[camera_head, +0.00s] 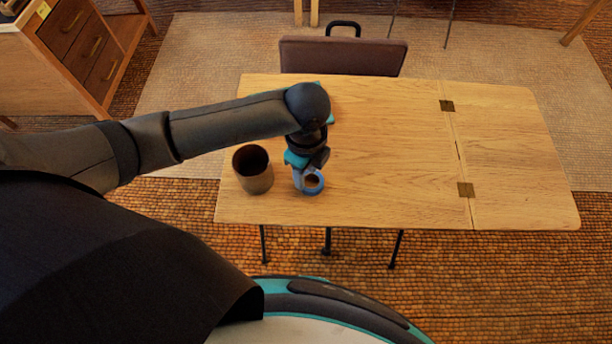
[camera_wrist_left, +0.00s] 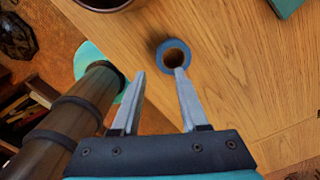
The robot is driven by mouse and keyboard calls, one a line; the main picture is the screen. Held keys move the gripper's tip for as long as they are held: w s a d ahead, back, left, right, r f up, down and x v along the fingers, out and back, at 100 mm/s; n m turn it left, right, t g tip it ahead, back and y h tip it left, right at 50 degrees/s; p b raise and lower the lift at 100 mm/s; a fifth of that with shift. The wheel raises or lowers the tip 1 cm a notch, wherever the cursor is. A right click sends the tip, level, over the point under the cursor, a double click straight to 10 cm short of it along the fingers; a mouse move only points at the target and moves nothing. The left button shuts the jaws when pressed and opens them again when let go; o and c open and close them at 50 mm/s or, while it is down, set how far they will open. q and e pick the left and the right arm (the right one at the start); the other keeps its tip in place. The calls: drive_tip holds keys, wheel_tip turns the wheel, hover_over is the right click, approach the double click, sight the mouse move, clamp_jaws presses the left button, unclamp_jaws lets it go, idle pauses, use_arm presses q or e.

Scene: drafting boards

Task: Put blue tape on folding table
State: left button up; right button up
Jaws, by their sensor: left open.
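The blue tape (camera_head: 314,187) is a small ring near the front left edge of the wooden folding table (camera_head: 385,150). In the left wrist view the tape (camera_wrist_left: 164,48) appears to lie flat on the tabletop, with a dark shadow beside it. My left gripper (camera_head: 302,181) is open just above the table, right at the tape. In the left wrist view the left gripper (camera_wrist_left: 160,72) has its fingers apart. The right finger's tip overlaps the near rim of the tape; I cannot tell whether they touch. The left finger is clear of it. My right gripper is not in view.
A brown cup (camera_head: 258,181) stands just left of the tape. A teal flat object (camera_head: 331,118) lies partly hidden behind my arm. A dark chair (camera_head: 345,57) is at the far side. The table's middle and right, with brass hinges (camera_head: 447,106), are clear.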

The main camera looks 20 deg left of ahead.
use_arm(q)
wheel_tip(320, 180, up, 6)
drive_tip(key=shift+f+p, duration=0.1)
drive_tip(key=shift+p, duration=0.6)
